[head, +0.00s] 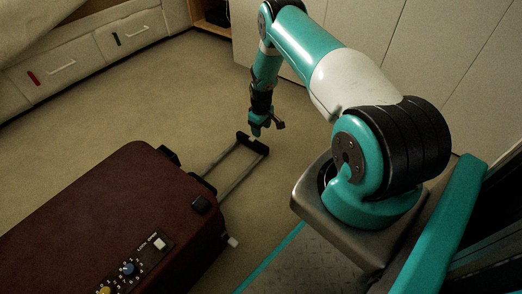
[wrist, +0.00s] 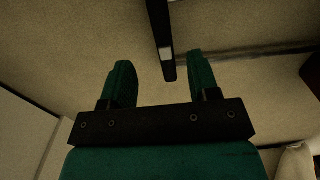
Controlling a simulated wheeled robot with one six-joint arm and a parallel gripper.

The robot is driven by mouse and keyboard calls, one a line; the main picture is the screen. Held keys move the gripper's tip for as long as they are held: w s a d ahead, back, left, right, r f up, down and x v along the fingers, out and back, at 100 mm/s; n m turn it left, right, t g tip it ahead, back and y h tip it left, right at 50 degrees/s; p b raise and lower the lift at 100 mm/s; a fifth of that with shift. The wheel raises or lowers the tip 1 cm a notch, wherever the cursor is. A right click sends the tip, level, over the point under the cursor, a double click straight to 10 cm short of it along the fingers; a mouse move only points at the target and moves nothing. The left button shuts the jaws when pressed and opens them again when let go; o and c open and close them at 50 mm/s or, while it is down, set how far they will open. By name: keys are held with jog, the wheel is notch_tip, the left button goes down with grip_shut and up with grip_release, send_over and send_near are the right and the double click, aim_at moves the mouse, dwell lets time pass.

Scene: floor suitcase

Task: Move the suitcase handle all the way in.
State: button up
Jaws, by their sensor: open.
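The dark red suitcase (head: 120,215) lies on the floor at the lower left of the head view. Its handle is pulled out on two thin metal rods (head: 240,173), with a black grip (head: 253,144) across their end. My gripper (head: 266,127) is over the far end of this grip, pointing down. In the wrist view my gripper (wrist: 158,57) is open, with its two teal fingers apart. The black grip (wrist: 161,25) shows between the fingers in the picture, and one rod (wrist: 255,51) runs off to the right. I cannot tell whether the fingers touch it.
The suitcase's top has knobs (head: 128,269) and a white switch (head: 160,243). Drawers (head: 130,35) stand at the back left and pale cabinet panels (head: 430,60) at the back right. The carpet (head: 150,95) between the suitcase and the drawers is clear.

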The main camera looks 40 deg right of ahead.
aim_at(261, 145)
notch_tip(261, 145, down, 11)
jog(key=b, duration=0.5)
grip_shut()
